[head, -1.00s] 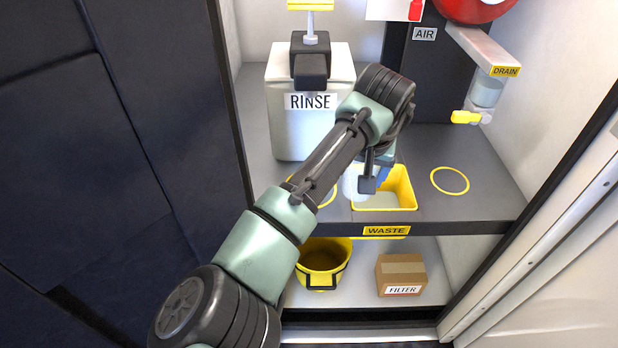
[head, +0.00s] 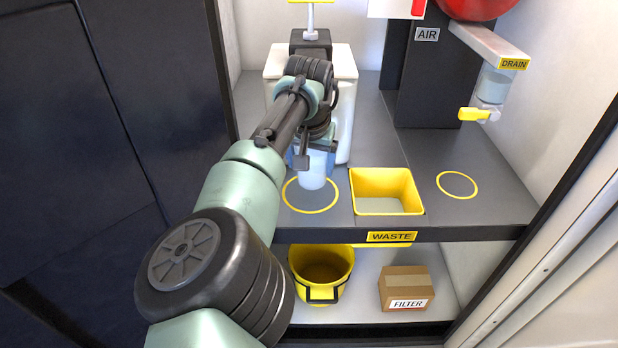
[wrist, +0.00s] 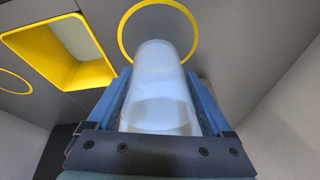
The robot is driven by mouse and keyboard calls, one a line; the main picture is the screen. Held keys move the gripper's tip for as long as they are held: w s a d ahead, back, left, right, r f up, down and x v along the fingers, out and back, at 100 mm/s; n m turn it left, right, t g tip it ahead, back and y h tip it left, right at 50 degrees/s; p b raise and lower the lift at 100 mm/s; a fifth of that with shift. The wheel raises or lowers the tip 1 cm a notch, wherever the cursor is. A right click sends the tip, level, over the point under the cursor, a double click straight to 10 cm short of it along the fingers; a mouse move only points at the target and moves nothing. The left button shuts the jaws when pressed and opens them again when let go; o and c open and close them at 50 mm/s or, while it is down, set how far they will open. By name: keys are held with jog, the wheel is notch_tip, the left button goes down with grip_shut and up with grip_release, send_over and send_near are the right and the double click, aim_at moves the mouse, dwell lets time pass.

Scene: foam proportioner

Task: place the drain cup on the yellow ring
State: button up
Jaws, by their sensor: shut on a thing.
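The drain cup (head: 313,175), a translucent whitish cylinder, is held in my gripper (head: 314,158). In the wrist view the cup (wrist: 160,88) stands between the blue fingers (wrist: 160,105), which are shut on it. A yellow ring (head: 310,212) is drawn on the grey counter left of the waste bin; the cup overlaps its back part in the head view. In the wrist view the cup's far end overlaps this ring (wrist: 122,38). I cannot tell how high the cup is above the counter. A second yellow ring (head: 458,196) lies empty right of the bin.
The yellow waste bin (head: 388,206) is set into the counter between the rings. The white rinse container (head: 343,105) stands behind my gripper. A drain tap (head: 476,114) hangs at the right. A yellow bucket (head: 321,268) and a filter box (head: 405,288) are on the shelf below.

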aim_at(309, 174)
jog(key=f+b, duration=0.1)
jog(key=f, duration=0.2)
jog(key=shift+w+a+f+b, duration=0.1)
jog(key=shift+a+f+b, duration=0.1)
jog(key=shift+b, duration=0.2)
jog(key=shift+r, duration=0.15)
jog(key=o, duration=1.3)
